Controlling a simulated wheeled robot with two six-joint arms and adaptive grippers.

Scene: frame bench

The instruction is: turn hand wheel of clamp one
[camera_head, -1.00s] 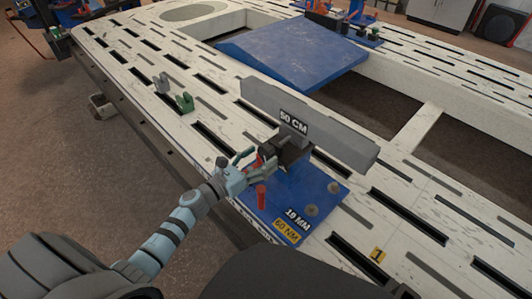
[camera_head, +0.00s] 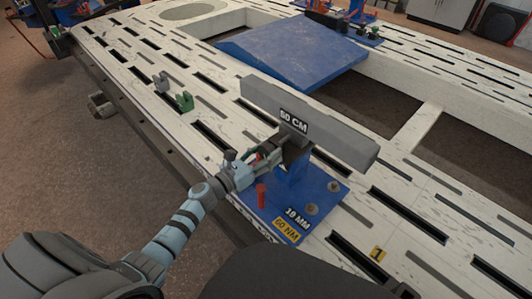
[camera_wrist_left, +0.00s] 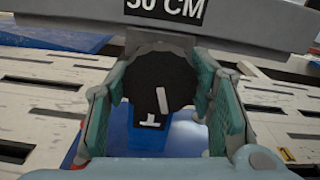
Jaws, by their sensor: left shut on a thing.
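My right gripper is not in view.
A red pin (camera_head: 261,194) stands upright on the blue plate just below the left gripper. A green block (camera_head: 185,102) and a grey block (camera_head: 161,83) sit on the slotted white bench (camera_head: 130,58). A blue ramp-like panel (camera_head: 295,52) lies behind.

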